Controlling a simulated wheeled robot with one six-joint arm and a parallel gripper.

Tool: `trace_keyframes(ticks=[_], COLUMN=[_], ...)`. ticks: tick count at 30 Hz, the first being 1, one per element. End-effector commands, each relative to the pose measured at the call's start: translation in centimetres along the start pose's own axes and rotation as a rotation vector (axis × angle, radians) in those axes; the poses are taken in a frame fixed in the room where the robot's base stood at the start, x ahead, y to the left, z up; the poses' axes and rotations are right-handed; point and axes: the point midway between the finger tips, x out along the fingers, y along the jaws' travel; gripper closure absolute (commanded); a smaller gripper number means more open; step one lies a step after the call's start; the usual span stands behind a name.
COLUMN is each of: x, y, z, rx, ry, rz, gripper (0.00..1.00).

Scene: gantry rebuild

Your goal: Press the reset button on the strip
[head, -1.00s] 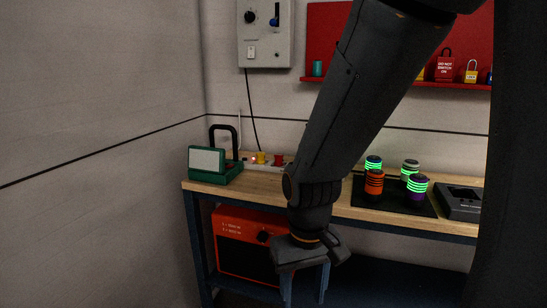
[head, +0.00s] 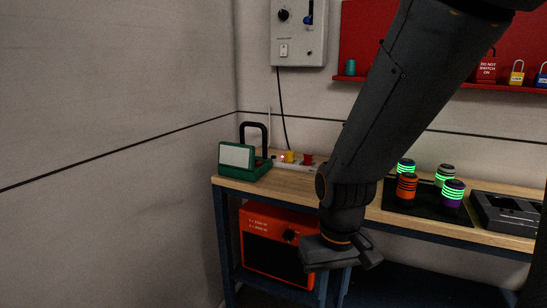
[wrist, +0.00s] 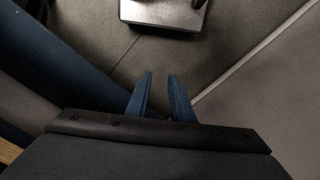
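The white strip (head: 299,165) lies along the back of the wooden bench, left of my arm in the head view. A small red light glows at its left end, beside a yellow piece and a red piece on it. I cannot make out which part is the reset button, and my arm may hide the right end. My gripper (wrist: 160,75) points down in front of the bench, below the bench top and away from the strip. In the wrist view its two blue fingers stand apart with nothing between them, over bare floor.
The bench (head: 397,217) carries a green box (head: 257,172) with a black handle left of the strip, several lit cylinders on a black mat (head: 432,212), and a dark tray (head: 510,213). An orange unit (head: 277,245) sits below. A grey panel (head: 299,55) hangs on the wall.

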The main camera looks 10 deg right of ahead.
Motion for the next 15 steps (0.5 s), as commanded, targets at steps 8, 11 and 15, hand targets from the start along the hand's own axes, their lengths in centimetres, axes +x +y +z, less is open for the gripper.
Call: trace_keyframes(ticks=[8,11,15], x=[0.00,0.00,0.00], y=[0.00,0.00,0.00], z=[0.00,0.00,0.00], rx=[0.000,0.000,0.000], ry=[0.000,0.000,0.000], rz=[0.000,0.000,0.000], gripper=[1.00,1.00,1.00])
